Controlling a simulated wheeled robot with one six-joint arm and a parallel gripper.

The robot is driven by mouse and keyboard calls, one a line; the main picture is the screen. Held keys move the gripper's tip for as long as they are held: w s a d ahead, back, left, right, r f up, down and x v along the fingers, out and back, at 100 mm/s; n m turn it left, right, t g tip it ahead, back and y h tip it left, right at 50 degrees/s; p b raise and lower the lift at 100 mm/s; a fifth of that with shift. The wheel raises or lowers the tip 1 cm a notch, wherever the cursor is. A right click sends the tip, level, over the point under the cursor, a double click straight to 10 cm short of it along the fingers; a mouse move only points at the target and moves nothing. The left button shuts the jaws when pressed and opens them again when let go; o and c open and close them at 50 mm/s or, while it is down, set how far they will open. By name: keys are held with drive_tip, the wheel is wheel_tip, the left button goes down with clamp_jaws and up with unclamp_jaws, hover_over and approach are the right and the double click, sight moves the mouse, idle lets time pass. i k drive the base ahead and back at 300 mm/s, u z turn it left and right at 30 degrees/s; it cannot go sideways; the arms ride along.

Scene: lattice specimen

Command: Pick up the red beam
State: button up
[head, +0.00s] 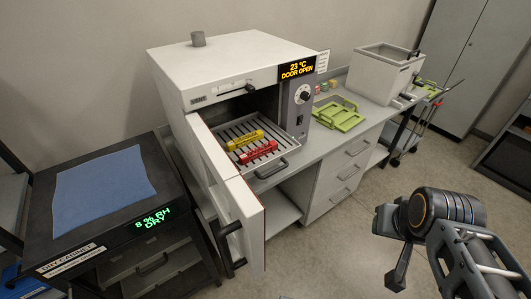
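The red beam (259,152) lies on the slatted rack (282,146) of the open oven (232,66). A yellow beam (246,140) lies just behind it on the same rack, roughly parallel. The rack is pulled partly out of the oven. My gripper (386,252) is at the lower right, in front of the bench and well apart from the red beam. One dark finger points down; I cannot make out the gap between the fingers.
The oven door (232,200) stands open toward the front left. A dry cabinet (48,245) with a blue cloth (103,189) is at left. The floor (330,240) before the drawers is clear.

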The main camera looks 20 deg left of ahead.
sight(244, 158)
drive_tip(key=i, duration=1.5)
drive_tip(key=u, duration=2.7)
